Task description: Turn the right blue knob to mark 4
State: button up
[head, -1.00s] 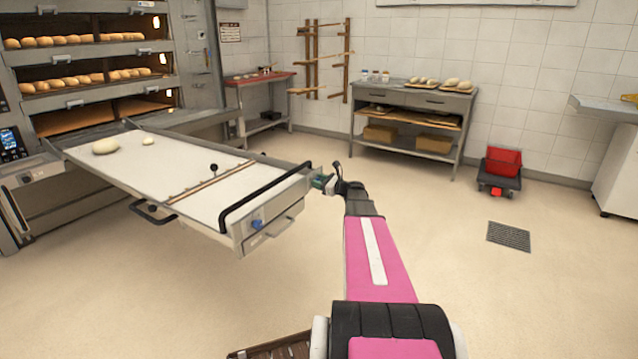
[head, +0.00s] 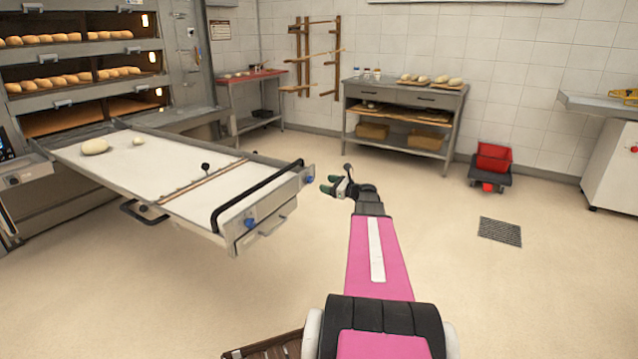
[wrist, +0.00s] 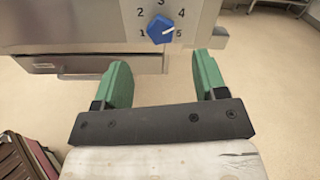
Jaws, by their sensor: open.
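The right blue knob (head: 309,180) sits on the front end of the pulled-out loading tray (head: 228,241), at its right corner. In the wrist view the blue knob (wrist: 160,28) is ringed by marks 1 to 5. A pale line on it lies at its lower right, toward 5; its exact setting is hard to read. My gripper (head: 325,185) is open and empty, with green fingers, just to the right of the knob and apart from it. In the wrist view my gripper (wrist: 161,72) has its fingertips short of the knob, one to either side. The left blue knob (head: 250,222) is at the other corner.
A black handle bar (head: 256,198) runs along the tray's front end, and a metal latch handle shows below. Dough pieces (head: 95,147) lie on the tray. Open floor surrounds my gripper on the right. A work table (head: 404,110) stands at the back wall.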

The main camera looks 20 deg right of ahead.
jog(key=shift+v, duration=1.15)
jog(key=s+a+f+n+g+h, duration=0.1)
jog(key=s+a+f+n+g, duration=0.25)
jog(key=a, duration=0.35)
jog(key=s+a+f+n+g, duration=0.2)
jog(key=a+n, duration=0.2)
jog(key=a, duration=0.3)
jog(key=s+a+f+n+g+h, duration=0.1)
jog(key=s+a+f+n+g, duration=0.25)
jog(key=a, duration=0.35)
jog(key=s+a+f+n+g+h, duration=0.2)
jog(key=s+a+n+h, duration=0.2)
jog(key=s+n, duration=0.3)
jog(key=s+a+f+n+g+h, duration=0.2)
jog(key=s+a+n+g+h, duration=0.1)
jog(key=s+n, duration=0.5)
jog(key=shift+s+a+f+h, duration=0.4)
jog(key=shift+s+a+h, duration=0.4)
jog(key=shift+h, duration=0.2)
